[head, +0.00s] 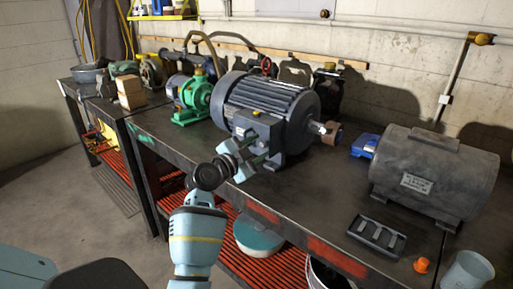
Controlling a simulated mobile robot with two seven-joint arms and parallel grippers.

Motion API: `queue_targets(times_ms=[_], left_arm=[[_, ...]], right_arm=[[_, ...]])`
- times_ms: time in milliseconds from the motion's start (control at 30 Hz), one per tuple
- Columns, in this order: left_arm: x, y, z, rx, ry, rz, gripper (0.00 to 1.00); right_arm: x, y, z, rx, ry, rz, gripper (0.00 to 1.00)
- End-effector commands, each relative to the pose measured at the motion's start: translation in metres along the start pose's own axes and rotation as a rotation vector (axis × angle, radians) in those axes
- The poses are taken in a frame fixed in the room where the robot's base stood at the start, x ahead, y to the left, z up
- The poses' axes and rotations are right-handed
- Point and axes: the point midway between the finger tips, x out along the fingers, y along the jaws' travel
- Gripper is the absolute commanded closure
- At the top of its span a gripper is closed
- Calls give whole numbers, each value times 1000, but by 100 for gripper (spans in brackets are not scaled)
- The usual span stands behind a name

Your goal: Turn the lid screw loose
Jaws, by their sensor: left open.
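A large dark ribbed motor (285,97) stands on the workbench near the middle of the head view. A terminal box (262,126) is on its near side, partly covered by my left gripper. My left gripper (256,150) is open, with its fingers at the box's front. I cannot tell whether they touch it. The lid screw cannot be made out; it is too small or hidden behind the gripper. A second smooth grey motor (415,187) with a pale label lies at the right, with a box on top. My right gripper is out of view.
The dark workbench (315,195) carries a green pump (192,95) at the left, a blue box (365,145), a black tray (376,237), an orange cap (421,265) and a clear cup (467,272). A teal-topped tub (258,238) sits on the red lower shelf.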

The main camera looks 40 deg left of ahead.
Motion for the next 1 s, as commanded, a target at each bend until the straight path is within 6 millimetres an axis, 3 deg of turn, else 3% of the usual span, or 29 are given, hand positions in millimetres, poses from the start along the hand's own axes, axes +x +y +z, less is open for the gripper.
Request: queue_targets(times_ms=[267,600,1000], left_arm=[[2,0,0,-1,-1,0,59],[1,0,0,-1,-1,0,100],[1,0,1,-53,-2,3,100]], right_arm=[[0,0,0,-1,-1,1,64],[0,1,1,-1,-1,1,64],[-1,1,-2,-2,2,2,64]])
